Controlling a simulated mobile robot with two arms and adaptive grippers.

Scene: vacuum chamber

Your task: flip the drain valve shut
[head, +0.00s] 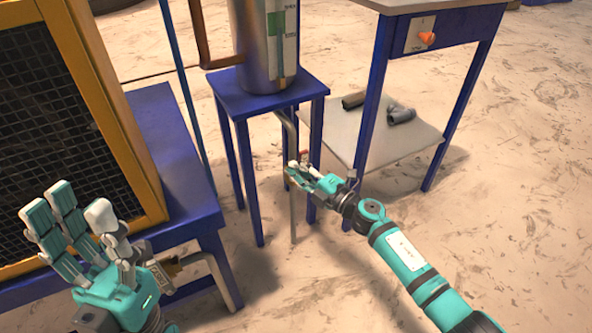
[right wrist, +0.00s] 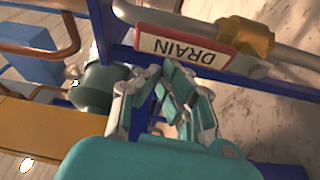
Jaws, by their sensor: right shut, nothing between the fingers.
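The drain valve shows in the right wrist view as a brass body (right wrist: 246,40) on a grey pipe (right wrist: 285,52). A red-edged white plate reading DRAIN (right wrist: 190,46), upside down in the picture, lies beside it, roughly along the pipe. My right gripper (right wrist: 155,74) is shut and empty, its fingertips close to the plate's edge; I cannot tell whether they touch. In the head view my right gripper (head: 297,170) is beside the thin pipe (head: 292,205) under the tank and hides most of the valve. My left gripper (head: 80,212) is open and empty at the lower left.
A metal tank (head: 262,50) stands on a blue stand (head: 232,100), whose legs are close to my right gripper. A blue table with a lower shelf (head: 355,145) is to the right. A yellow-framed mesh panel (head: 125,150) is near my left gripper. Floor at right is clear.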

